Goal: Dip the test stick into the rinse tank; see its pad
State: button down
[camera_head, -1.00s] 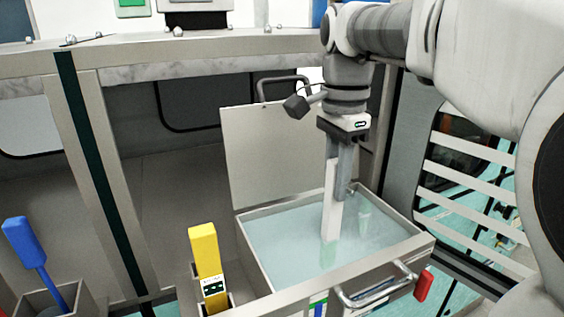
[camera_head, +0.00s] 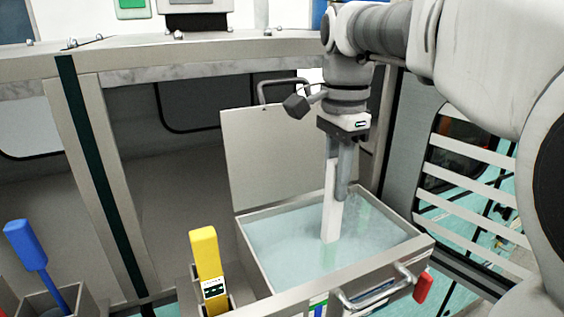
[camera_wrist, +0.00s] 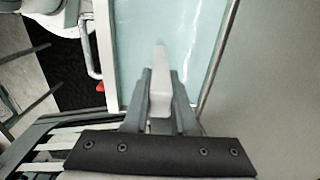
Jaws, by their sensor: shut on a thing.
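My gripper (camera_head: 340,172) is shut on the white test stick (camera_head: 332,205) and points straight down over the rinse tank (camera_head: 258,280). The stick is upright, and its lower end meets the pale blue liquid (camera_head: 290,245) in the open tank. Its pad is not visible; I cannot tell how deep the tip sits. In the wrist view the stick (camera_wrist: 160,85) lies between the two fingers of my gripper (camera_wrist: 160,95), with the liquid (camera_wrist: 140,25) beyond. The tank's lid (camera_head: 275,155) stands raised at the back.
A yellow block-handled item (camera_head: 204,255) stands in a holder just left of the tank. A blue-handled tool (camera_head: 25,245) stands in a grey box at the far left. The tank has a front handle (camera_head: 375,290) and a red tab (camera_head: 424,284). A steel frame post rises at left.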

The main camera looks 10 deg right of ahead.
notch_tip(320, 180, up, 14)
jog(key=p, duration=1.3)
jog(key=shift+r, duration=0.15)
dwell(0.4)
